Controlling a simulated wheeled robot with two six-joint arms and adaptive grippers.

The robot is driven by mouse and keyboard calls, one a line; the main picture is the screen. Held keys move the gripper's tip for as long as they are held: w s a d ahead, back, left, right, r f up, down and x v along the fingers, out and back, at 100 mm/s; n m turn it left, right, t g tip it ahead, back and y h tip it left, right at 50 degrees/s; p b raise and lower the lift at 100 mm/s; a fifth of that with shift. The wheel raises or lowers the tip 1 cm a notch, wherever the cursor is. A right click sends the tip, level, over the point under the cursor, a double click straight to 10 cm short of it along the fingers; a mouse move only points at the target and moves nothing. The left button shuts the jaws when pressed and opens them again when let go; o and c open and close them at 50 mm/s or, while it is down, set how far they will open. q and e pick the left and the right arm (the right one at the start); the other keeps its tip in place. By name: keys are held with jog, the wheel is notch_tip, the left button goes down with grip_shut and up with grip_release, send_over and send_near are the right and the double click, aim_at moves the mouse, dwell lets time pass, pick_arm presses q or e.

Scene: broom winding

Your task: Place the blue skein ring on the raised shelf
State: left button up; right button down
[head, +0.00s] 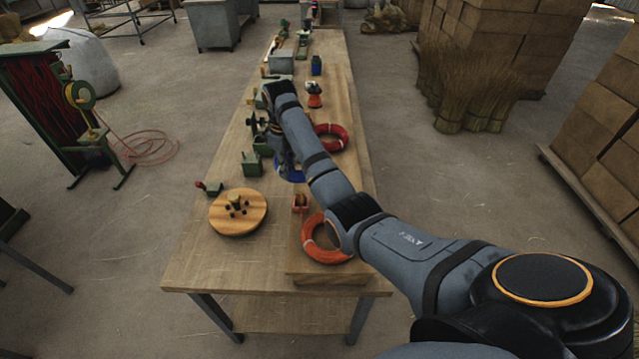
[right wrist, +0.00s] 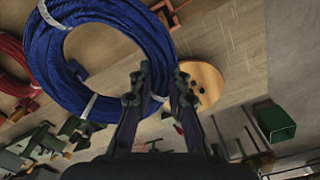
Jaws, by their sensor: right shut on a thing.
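The blue skein ring shows in the head view (head: 289,174), partly hidden behind my right arm, and large in the right wrist view (right wrist: 45,60). My right gripper (right wrist: 162,75) is shut on the ring's edge, with the rest of the ring reaching left of the fingers. In the head view the gripper is mostly hidden by its arm, over the middle of the table. The raised shelf (head: 296,264) is a long wooden board along the table's right side. An orange ring (head: 312,250) lies at its near end and a red ring (head: 343,138) lies farther back. My left gripper is not in view.
A round wooden disc with pegs (head: 238,212) lies on the table (head: 200,265) at the near left. Several green fixtures (head: 252,163) stand along the table's left and middle. A small orange bracket (head: 300,203) stands near the orange ring.

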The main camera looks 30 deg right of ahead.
jog(key=d+f, duration=0.1)
jog(key=d, duration=0.1)
jog(key=s+d+f+p, duration=0.1)
jog(key=d+f, duration=0.1)
jog(key=s+d+f+p, duration=0.1)
jog(key=d+f, duration=0.1)
jog(key=shift+s+d+f, duration=0.1)
jog(key=shift+s+f, duration=0.1)
jog(key=shift+s, duration=0.05)
jog(key=shift+s+d+f, duration=0.15)
jog(key=shift+f, duration=0.15)
jog(key=shift+d+f, duration=0.1)
jog(key=shift+f, duration=0.2)
jog(key=f, duration=0.1)
jog(key=f+p, duration=0.2)
jog(key=shift+s+d, duration=0.25)
jog(key=shift+d, duration=0.15)
jog(key=shift+f, duration=0.4)
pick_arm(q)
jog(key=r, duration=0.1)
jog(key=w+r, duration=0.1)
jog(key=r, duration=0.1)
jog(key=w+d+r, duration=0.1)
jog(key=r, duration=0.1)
pick_arm(e)
jog(key=shift+f, duration=0.1)
